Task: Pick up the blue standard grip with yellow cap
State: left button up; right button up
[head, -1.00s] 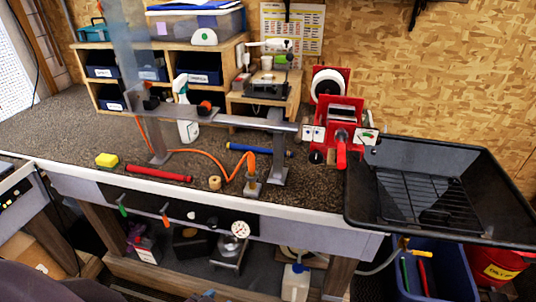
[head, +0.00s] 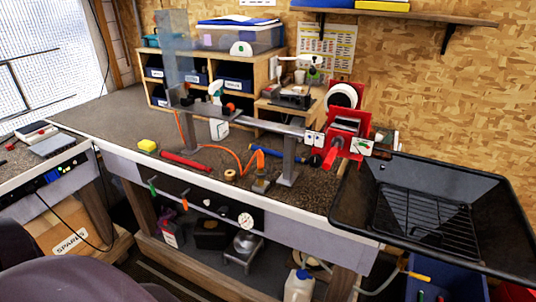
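A blue grip (head: 273,152) lies on the dark bench top, behind the orange hose and partly behind a grey metal post. No yellow cap can be made out on it at this size. A red grip (head: 186,161) lies further left, near the front edge of the bench. Neither of my grippers is in the head view.
A long metal bar on posts (head: 289,160) runs above the bench to a red vise (head: 345,134). A black tray (head: 350,190) stands at the right. The bench's left part is clear.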

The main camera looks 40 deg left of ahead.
aim_at(252, 146)
jog(key=l+u, duration=0.15)
jog(key=u, duration=1.1)
